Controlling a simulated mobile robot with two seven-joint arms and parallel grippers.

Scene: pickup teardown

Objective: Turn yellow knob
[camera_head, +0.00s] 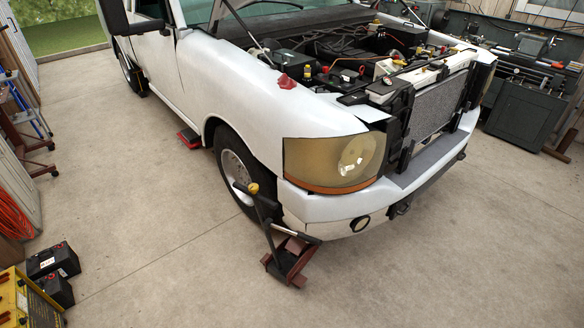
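A small yellow knob (254,188) sits at the upper end of a dark upright lever on the floor jack (290,262), in front of the truck's front wheel. I cannot tell which of these the task names. Neither of my grippers is in view.
A white pickup truck (195,80) with its hood up fills the middle. Two black batteries (52,262) stand on the floor beside the yellow unit. A lathe-like machine (525,85) stands at the right.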

